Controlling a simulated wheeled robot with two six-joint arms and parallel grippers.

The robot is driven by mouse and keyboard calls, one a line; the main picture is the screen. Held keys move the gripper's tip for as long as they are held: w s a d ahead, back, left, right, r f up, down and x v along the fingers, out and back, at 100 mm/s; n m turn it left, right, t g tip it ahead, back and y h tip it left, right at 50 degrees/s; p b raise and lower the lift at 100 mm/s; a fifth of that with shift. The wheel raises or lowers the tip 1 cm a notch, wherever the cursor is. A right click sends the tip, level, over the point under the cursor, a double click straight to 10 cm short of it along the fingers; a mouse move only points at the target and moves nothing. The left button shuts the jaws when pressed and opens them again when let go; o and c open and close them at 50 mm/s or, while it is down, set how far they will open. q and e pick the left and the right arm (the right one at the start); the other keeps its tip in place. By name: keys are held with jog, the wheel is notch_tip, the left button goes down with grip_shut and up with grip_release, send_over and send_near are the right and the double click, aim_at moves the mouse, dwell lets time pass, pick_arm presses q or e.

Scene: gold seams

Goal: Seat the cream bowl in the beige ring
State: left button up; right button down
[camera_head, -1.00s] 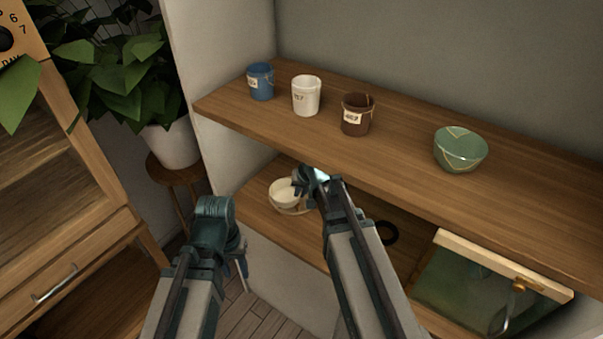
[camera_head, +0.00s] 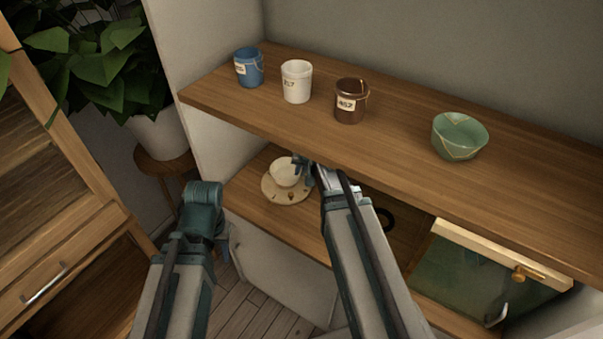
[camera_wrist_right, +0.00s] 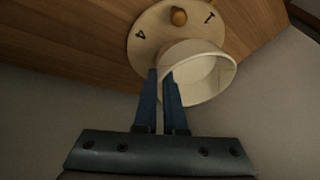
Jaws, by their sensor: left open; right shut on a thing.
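The cream bowl (camera_head: 284,174) is at the left end of the lower shelf, over the back part of the beige ring (camera_head: 271,193). My right gripper (camera_head: 304,168) is shut on the bowl's right side. In the right wrist view, the fingers (camera_wrist_right: 161,73) pinch the bowl's rim, and the bowl (camera_wrist_right: 205,80) overlaps the ring (camera_wrist_right: 146,43), a flat disc with a knob and dark marks. I cannot tell whether bowl and ring touch. My left gripper (camera_head: 222,248) is open, low and left of the shelf, its fingers mostly hidden.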

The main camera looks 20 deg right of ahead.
jog(key=shift+w+d+f, duration=0.1)
jog(key=shift+w+f, duration=0.1)
jog(key=shift+w, duration=0.65)
jog(key=shift+w+d+f, duration=0.1)
jog(key=shift+w+f, duration=0.05)
jog(key=shift+w, duration=0.65)
jog(key=shift+r, duration=0.1)
jog(key=shift+f+b, duration=1.3)
jog(key=shift+b, duration=0.15)
jog(key=shift+r, duration=0.1)
jog(key=c, duration=0.5)
grip_release()
